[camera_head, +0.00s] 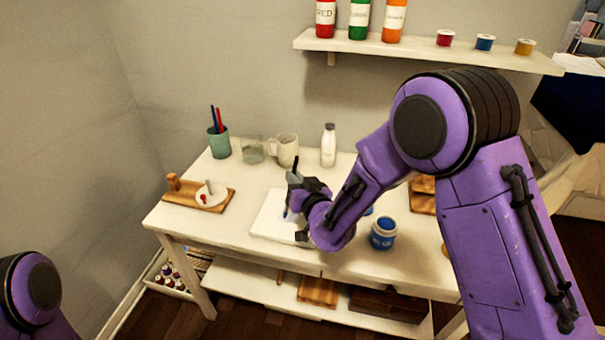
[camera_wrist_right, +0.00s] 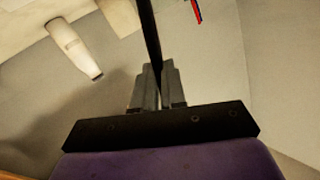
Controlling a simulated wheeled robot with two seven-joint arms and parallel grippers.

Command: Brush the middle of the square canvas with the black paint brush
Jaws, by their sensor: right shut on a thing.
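The square white canvas (camera_head: 268,220) lies flat on the white table, partly hidden by my right gripper and forearm. My right gripper (camera_head: 292,183) is above the canvas and shut on the black paint brush (camera_head: 295,163). In the right wrist view the black handle (camera_wrist_right: 150,40) runs up from between the closed fingers (camera_wrist_right: 153,88). My left gripper is out of view; only part of my left arm shows at the lower left.
An open blue paint jar (camera_head: 383,233) stands right of the canvas. A wooden tray (camera_head: 214,201) lies to the left. A green cup with brushes (camera_head: 218,145), a glass (camera_head: 252,150), a mug (camera_head: 284,150) and a white bottle (camera_head: 328,146) stand along the back. A shelf (camera_head: 440,57) hangs above.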

